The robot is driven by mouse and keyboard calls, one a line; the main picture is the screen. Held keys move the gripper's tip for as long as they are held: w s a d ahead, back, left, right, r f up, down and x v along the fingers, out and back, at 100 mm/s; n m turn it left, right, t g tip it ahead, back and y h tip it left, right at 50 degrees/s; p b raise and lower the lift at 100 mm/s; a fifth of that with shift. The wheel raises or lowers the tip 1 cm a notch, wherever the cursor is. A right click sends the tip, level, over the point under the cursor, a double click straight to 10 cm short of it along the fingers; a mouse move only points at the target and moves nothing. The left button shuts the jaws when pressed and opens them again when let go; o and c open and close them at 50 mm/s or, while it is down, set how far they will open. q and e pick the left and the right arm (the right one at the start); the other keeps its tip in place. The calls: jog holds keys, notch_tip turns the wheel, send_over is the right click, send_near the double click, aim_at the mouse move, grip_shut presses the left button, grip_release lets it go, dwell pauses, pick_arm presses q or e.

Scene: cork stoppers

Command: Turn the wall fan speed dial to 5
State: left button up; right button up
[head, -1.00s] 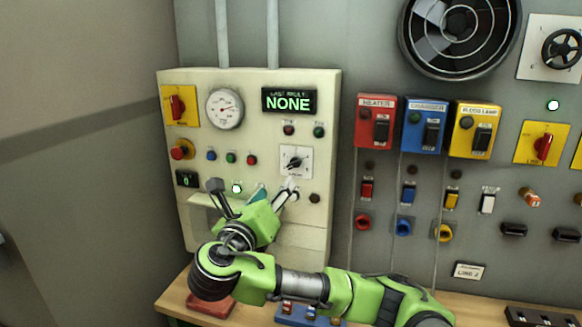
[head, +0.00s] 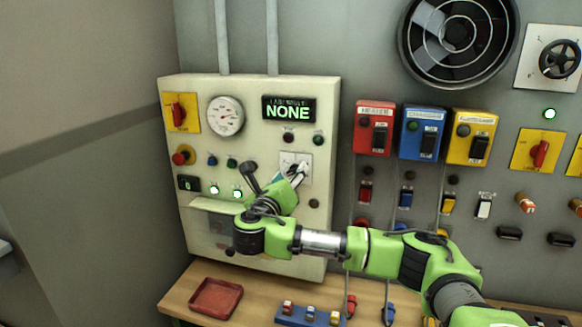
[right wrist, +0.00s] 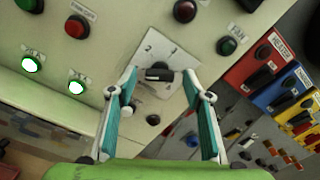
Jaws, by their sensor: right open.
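The dial (right wrist: 158,74), a black knob on a white square plate (right wrist: 150,58), sits on the cream panel. In the right wrist view the knob lies between the fingertips of my right gripper (right wrist: 160,80), which is open with teal pads. I cannot tell whether the fingers touch it. In the head view my right gripper (head: 276,172) is raised against the panel and hides most of the knob, leaving the plate's upper part (head: 302,158) visible. The number the knob points to cannot be read. My left gripper is not in view.
The cream panel (head: 240,90) also carries a gauge (head: 225,116), a display reading NONE (head: 288,109), and several buttons and lamps close to the dial. A wall fan (head: 458,35) is at the upper right. A red tray (head: 216,298) lies on the bench below.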

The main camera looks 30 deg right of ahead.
jog(key=shift+w+d, duration=0.45)
jog(key=shift+d, duration=0.05)
jog(key=c, duration=1.1)
